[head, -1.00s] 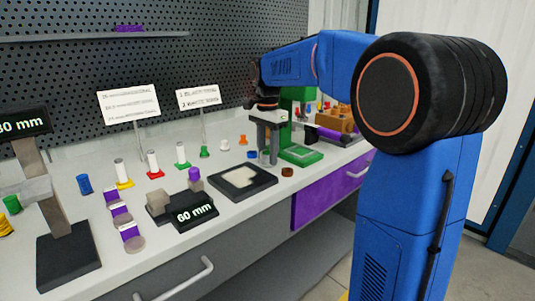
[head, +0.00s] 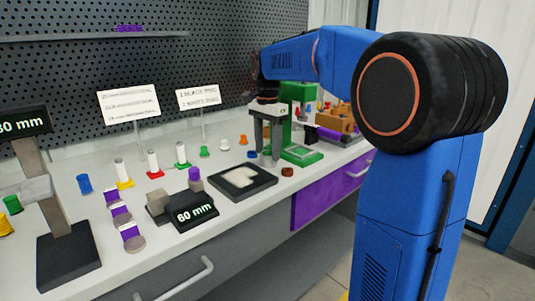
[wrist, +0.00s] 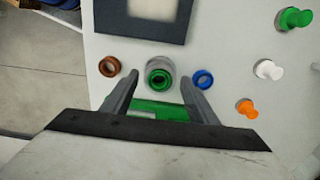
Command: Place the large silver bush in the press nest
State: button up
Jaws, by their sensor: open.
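In the head view my gripper (head: 267,158) points down at the bench beside the green press (head: 300,154); the bush is mostly hidden by the fingers there. The green press base (wrist: 158,106) also shows between my fingers in the wrist view. I cannot make out the nest itself.
A brown ring (wrist: 110,66) and a blue ring (wrist: 203,79) stand close on either side of the bush. A dark tray with a pale pad (head: 262,188) lies in front. White, green and orange pegs (wrist: 247,108) stand farther along.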

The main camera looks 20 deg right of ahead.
notch_tip(320, 180, up, 10)
dwell(0.4)
